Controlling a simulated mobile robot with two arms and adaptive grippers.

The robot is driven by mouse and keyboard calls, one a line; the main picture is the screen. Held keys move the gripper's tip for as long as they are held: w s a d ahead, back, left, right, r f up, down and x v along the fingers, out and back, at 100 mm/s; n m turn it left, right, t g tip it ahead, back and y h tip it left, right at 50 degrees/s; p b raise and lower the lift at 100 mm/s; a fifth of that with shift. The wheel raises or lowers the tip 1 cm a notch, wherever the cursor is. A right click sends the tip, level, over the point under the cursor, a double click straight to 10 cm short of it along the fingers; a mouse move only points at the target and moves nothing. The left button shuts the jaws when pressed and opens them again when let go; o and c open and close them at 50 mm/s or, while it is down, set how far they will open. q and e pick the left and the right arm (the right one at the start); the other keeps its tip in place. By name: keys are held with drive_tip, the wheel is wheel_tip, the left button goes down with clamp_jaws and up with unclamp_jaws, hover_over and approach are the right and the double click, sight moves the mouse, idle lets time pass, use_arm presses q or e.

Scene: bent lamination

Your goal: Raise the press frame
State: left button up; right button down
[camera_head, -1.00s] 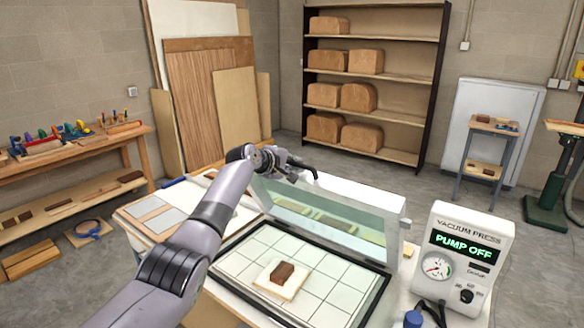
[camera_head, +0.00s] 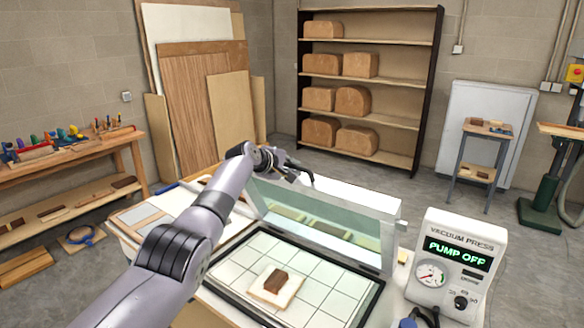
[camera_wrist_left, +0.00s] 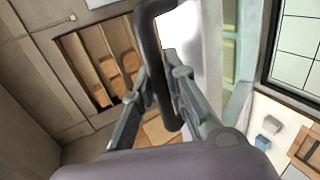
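The press frame (camera_head: 392,238) stands raised steeply at the back edge of the press bed (camera_head: 335,310), with a see-through greenish panel in it. On the gridded bed lies a pale square board (camera_head: 290,293) with a brown block (camera_head: 276,281) on it. My left gripper (camera_head: 290,168) is at the raised frame's upper left. In the left wrist view, its two fingers (camera_wrist_left: 165,88) are closed around a dark loop handle (camera_wrist_left: 170,100). The finger contact is partly hidden by the handle. My right gripper is in neither view.
The vacuum press control box (camera_head: 458,262), reading PUMP OFF, stands right of the bed. A tool bench (camera_head: 60,155) is at the left. Sheet panels (camera_head: 200,90) lean on the wall, and a shelf of brown forms (camera_head: 370,110) stands behind. Floor behind the press is open.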

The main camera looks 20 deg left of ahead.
use_arm(q)
drive_tip(key=o, duration=0.4)
drive_tip(key=shift+w+f, duration=0.1)
drive_tip(key=shift+f, duration=0.05)
drive_tip(key=shift+o, duration=0.2)
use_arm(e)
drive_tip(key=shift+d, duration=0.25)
use_arm(q)
drive_tip(key=shift+v, duration=0.85)
drive_tip(key=v, duration=1)
drive_tip(key=shift+s, duration=0.2)
